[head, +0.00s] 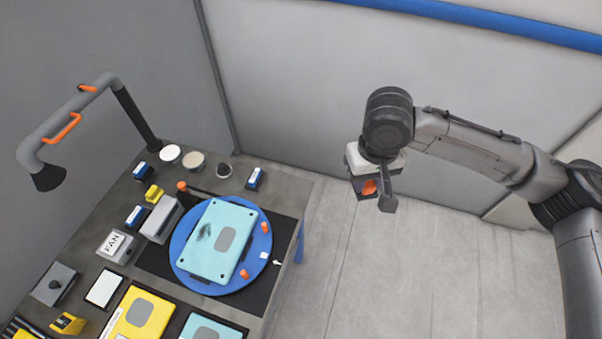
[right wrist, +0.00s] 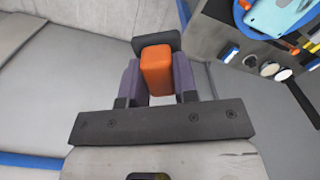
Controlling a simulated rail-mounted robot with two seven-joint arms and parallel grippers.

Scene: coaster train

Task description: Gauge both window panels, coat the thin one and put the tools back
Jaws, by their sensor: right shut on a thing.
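My right gripper (head: 375,188) is shut on an orange-handled tool (head: 369,187), held in the air right of the bench, over the floor. In the right wrist view the orange handle (right wrist: 157,72) stands between the two fingers, with a dark block at its far end. A light teal panel (head: 205,262) with a grey window and a dark smudge lies on the blue turntable (head: 183,277). A yellow panel (head: 125,322) and a second teal panel (head: 200,332) lie at the bench's near edge, partly cut off. My left gripper is not in view.
The bench (head: 290,190) holds a grey fume arm (head: 62,118), a FAN box (head: 116,247), a grey block (head: 161,220), several small blue-and-white blocks and round pots. Orange clamps (head: 264,227) sit on the turntable. The floor (head: 350,290) right of the bench is clear.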

